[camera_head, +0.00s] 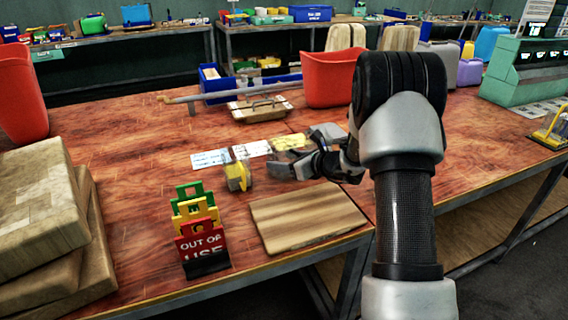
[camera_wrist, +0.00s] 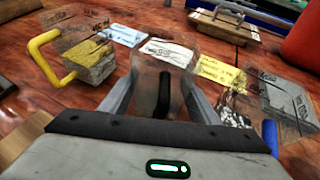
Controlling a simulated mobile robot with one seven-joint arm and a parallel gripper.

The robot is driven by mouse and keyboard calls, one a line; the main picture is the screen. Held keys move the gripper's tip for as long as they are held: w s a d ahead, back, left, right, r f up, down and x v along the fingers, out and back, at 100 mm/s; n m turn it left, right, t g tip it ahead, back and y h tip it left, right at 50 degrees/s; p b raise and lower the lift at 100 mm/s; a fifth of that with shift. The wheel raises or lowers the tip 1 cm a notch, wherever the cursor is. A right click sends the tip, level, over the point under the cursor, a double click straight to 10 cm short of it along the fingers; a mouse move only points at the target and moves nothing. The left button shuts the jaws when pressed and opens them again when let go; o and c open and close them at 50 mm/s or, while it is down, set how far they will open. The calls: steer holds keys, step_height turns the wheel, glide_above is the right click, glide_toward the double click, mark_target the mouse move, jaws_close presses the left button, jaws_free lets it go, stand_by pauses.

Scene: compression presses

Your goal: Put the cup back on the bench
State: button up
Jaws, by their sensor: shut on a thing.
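In the wrist view, a clear cup with a black handle (camera_wrist: 163,88) is between the two fingers of my gripper (camera_wrist: 160,100), which is shut on it. Whether its base touches the bench is unclear. A clear cup with a yellow handle and a grey block inside (camera_wrist: 90,58) stands to its left; it also shows in the head view (camera_head: 238,176). A clear cup with a blue handle and a grey block (camera_wrist: 278,98) is to the right. My gripper (camera_head: 300,163) is low over the red-brown wooden bench (camera_head: 130,165) in the head view, where the held cup is hard to make out.
A blue-white card (camera_head: 210,159), a white card (camera_head: 252,149) and a yellow card (camera_head: 289,143) lie behind the cups. A wooden board (camera_head: 310,216) and stacked signs (camera_head: 200,235) are in front. A lever press (camera_head: 260,107) and red bin (camera_head: 330,78) stand behind; slabs (camera_head: 40,215) are left.

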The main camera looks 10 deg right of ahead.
steer(key=shift+f, duration=0.2)
steer(key=o, duration=1.2)
steer(key=shift+c, duration=0.2)
